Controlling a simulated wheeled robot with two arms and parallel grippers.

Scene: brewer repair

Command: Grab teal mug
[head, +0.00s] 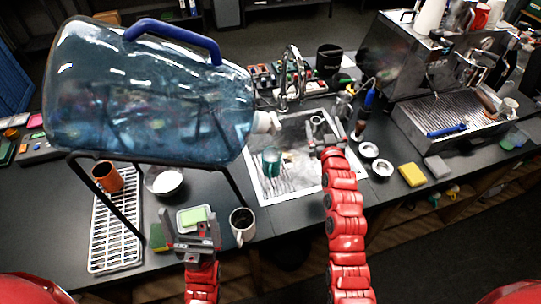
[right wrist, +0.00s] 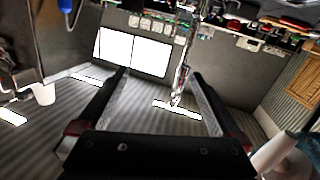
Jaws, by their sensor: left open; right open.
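The teal mug (head: 271,160) stands in the left part of the white sink (head: 262,191), on a ribbed surface, just right of and below the big water jug's neck. My right gripper (head: 324,130) is open and empty over the right part of the sink, to the right of the mug and apart from it. In the right wrist view its open jaws (right wrist: 160,80) face the faucet (right wrist: 182,75); I cannot make out the mug there. My left gripper (head: 191,226) is open and empty at the counter's front, near a green sponge in a dish.
The large blue water jug (head: 150,95) lies on a black stand left of the sink. A grey mug (head: 242,224) stands in front of the sink. An orange cup (head: 108,177) is on the white rack (head: 113,255). The espresso machine (head: 408,55) is at the right.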

